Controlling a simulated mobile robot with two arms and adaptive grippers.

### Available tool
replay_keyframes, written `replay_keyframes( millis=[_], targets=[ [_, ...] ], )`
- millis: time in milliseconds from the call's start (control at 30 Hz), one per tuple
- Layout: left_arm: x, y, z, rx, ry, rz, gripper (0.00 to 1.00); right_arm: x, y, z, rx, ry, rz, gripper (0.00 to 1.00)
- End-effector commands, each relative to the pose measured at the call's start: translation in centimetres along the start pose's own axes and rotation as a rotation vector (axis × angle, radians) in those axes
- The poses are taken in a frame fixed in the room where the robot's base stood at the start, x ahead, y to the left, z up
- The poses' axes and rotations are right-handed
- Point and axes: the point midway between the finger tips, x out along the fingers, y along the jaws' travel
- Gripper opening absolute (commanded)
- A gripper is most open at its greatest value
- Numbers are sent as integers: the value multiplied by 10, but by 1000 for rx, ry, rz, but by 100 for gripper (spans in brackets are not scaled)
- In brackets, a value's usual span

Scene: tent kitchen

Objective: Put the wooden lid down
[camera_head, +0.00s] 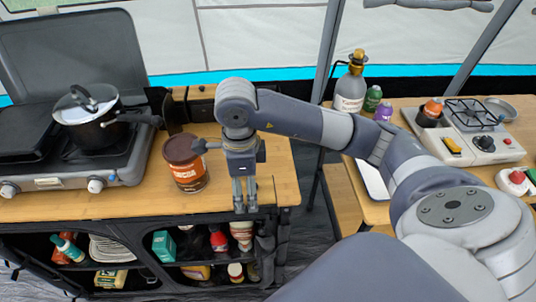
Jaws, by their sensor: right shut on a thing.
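My right gripper (245,207) points down over the front right part of the wooden counter (225,200). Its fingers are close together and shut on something. What they hold is too small or too hidden to make out, and no wooden lid stands out clearly. A brown canister (187,168) with a dark brown top stands upright on the counter, just left of the gripper and apart from its fingers. My left gripper is not in view.
A pot with a glass lid (88,116) sits on the stove (135,160) at left. Bottles and jars fill the shelf below the counter (210,245). Counter around the canister is clear.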

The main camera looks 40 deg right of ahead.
Motion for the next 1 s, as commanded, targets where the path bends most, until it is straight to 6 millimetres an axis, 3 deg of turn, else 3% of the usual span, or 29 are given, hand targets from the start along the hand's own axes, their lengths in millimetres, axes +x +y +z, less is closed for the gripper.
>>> replay_keyframes(
  millis=[167,367,700,1000],
  targets=[
    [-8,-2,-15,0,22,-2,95,2,1,7,18,1,-1,49],
    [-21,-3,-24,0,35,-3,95,4,-41,-2,24,3,0,49],
    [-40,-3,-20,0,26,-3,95,12,-114,-15,21,1,1,49],
    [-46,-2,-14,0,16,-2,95,16,-142,-20,16,0,-1,49]
  ],
)
